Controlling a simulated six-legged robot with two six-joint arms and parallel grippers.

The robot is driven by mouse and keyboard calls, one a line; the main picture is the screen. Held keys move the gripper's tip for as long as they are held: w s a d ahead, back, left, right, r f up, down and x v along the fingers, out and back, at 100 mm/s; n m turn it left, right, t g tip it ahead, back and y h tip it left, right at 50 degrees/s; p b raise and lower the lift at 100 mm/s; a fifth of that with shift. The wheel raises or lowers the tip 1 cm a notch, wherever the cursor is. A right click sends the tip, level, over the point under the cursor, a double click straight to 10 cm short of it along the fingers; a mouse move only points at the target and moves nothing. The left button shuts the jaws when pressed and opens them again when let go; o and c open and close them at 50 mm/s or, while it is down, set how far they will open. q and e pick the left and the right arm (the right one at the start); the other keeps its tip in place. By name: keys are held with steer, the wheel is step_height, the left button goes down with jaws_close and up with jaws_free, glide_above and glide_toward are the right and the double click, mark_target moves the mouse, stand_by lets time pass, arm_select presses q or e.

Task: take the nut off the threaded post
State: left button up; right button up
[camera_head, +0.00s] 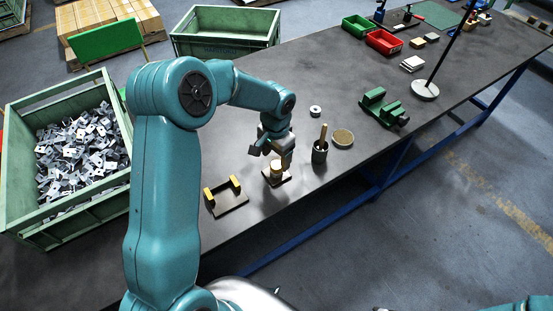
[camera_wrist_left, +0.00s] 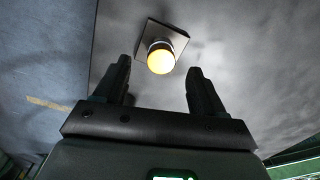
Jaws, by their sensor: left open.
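The threaded post stands upright on a small square base plate (camera_head: 284,180) on the dark bench. A brass-coloured round piece (camera_head: 277,168) sits at its top; I cannot make out the thread or tell nut from post tip. In the left wrist view this piece (camera_wrist_left: 161,60) shows nearly end-on, beyond the fingertips and between their lines, with the plate (camera_wrist_left: 150,28) behind it. My left gripper (camera_head: 271,154) is open and empty, just above the post. Both its fingers (camera_wrist_left: 158,72) show in the wrist view, apart from the piece. My right gripper is out of view.
A dark cup (camera_head: 320,153) with an upright handle and a round dish (camera_head: 343,137) stand right of the post. A fixture with yellow blocks (camera_head: 226,198) lies left. A pale ring (camera_head: 315,111) and green vise (camera_head: 384,108) are farther back. Bare bench lies in front of the ring.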

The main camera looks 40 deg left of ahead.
mark_target(276, 165)
arm_select(q)
step_height(276, 165, down, 2)
steer(key=shift+a+f, duration=0.15)
steer(key=shift+f, duration=0.1)
steer(key=shift+w+f, duration=0.15)
steer(key=shift+f, duration=0.3)
steer(key=c, duration=1.2)
steer(key=shift+o, duration=0.2)
steer(key=shift+f, duration=0.1)
steer(key=shift+n+b, duration=1.1)
steer(key=shift+n, duration=0.3)
steer(key=shift+n+b, duration=0.35)
steer(key=shift+n, duration=0.35)
